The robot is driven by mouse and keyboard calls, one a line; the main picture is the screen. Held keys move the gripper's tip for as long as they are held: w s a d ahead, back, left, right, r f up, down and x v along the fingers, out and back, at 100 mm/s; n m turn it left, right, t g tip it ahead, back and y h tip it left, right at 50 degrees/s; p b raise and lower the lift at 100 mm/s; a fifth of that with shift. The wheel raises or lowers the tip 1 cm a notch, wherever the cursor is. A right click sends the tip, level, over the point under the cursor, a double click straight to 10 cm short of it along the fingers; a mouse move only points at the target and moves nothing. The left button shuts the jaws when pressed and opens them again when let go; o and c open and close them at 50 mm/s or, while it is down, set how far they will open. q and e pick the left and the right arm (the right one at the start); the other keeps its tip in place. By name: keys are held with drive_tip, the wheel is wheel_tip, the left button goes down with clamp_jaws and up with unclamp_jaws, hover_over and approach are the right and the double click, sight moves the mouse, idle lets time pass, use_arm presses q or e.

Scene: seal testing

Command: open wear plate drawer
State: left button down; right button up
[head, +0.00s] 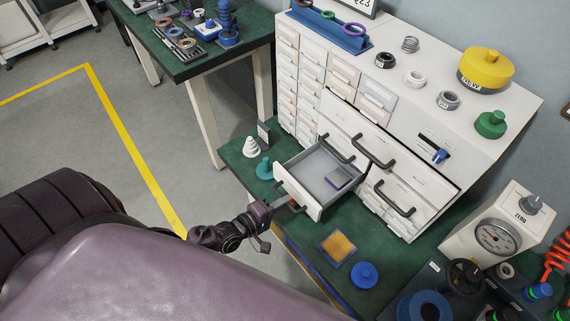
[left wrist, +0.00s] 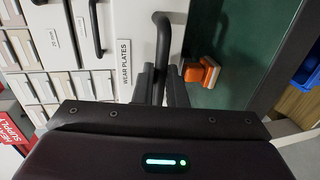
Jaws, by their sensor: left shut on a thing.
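The wear plate drawer (head: 318,168) is pulled out of the white cabinet in the head view. A grey block-like plate (head: 338,177) lies inside it, toward its right side. In the left wrist view, the drawer front carries a "WEAR PLATES" label (left wrist: 124,68) and a black bar handle (left wrist: 163,38). My left gripper (head: 284,203) is at the outside of the drawer front. Its dark fingers (left wrist: 163,86) are shut on the handle, one on each side of the bar. The fingertips are partly hidden in the head view. My right gripper is not in view.
The cabinet (head: 430,110) has other closed drawers with black handles. The green bench (head: 300,235) holds a tan square pad (head: 337,248), a blue knobbed disc (head: 364,275), a teal weight (head: 264,168) and a white stacked cone (head: 250,147). A dial gauge (head: 497,236) stands at right.

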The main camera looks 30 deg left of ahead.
use_arm(q)
drive_tip(key=c, duration=1.5)
unclamp_jaws()
drive_tip(key=shift+s, duration=0.1)
drive_tip(key=v, duration=0.7)
drive_tip(key=shift+s+a, duration=0.15)
drive_tip(key=shift+s, duration=0.15)
